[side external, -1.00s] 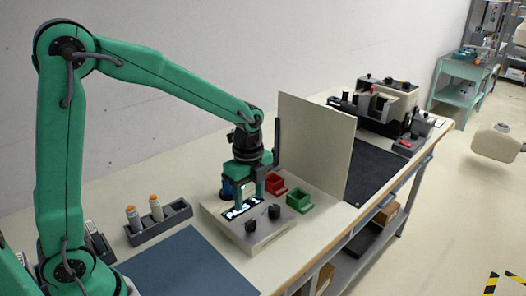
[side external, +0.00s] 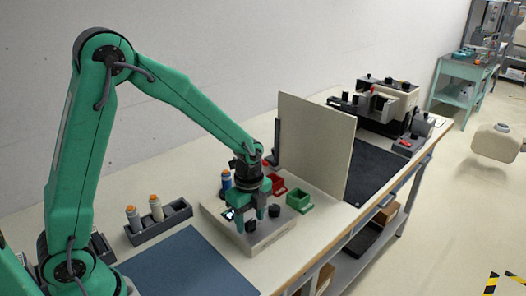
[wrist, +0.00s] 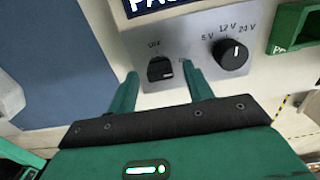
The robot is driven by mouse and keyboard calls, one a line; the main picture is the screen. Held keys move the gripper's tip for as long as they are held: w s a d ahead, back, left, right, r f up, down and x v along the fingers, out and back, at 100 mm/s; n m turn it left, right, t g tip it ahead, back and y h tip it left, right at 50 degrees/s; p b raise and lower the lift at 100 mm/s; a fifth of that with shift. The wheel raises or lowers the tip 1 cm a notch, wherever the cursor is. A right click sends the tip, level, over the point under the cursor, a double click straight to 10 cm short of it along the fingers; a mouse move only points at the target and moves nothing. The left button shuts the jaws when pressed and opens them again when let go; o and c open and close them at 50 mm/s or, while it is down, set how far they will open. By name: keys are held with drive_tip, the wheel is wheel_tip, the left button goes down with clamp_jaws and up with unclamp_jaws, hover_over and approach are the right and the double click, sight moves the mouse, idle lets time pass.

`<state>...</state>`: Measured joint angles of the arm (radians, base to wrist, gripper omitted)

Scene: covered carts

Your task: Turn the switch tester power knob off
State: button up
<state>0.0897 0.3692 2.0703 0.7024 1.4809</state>
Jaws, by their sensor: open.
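The switch tester (side external: 268,241) is a pale box with a display on the bench. Its power knob (wrist: 161,67) is a black knob with a white mark, beside a small label too blurred to read surely. A second black knob (wrist: 230,55), marked 5 V, 12 V and 24 V, sits to its right; it also shows in the side view (side external: 274,210). My gripper (wrist: 164,75) is open, its green fingers on either side of the power knob with gaps showing. In the side view, my gripper (side external: 251,217) is low over the tester front. Contact cannot be told.
A tall beige panel (side external: 318,140) stands behind the tester. Red (side external: 278,186) and green (side external: 300,200) bins sit close beside it. A grey rack (side external: 160,228) with orange-topped bottles stands to the left, behind a blue mat (side external: 190,262).

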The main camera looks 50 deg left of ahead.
drive_tip(key=shift+c, duration=0.4)
drive_tip(key=c, duration=0.9)
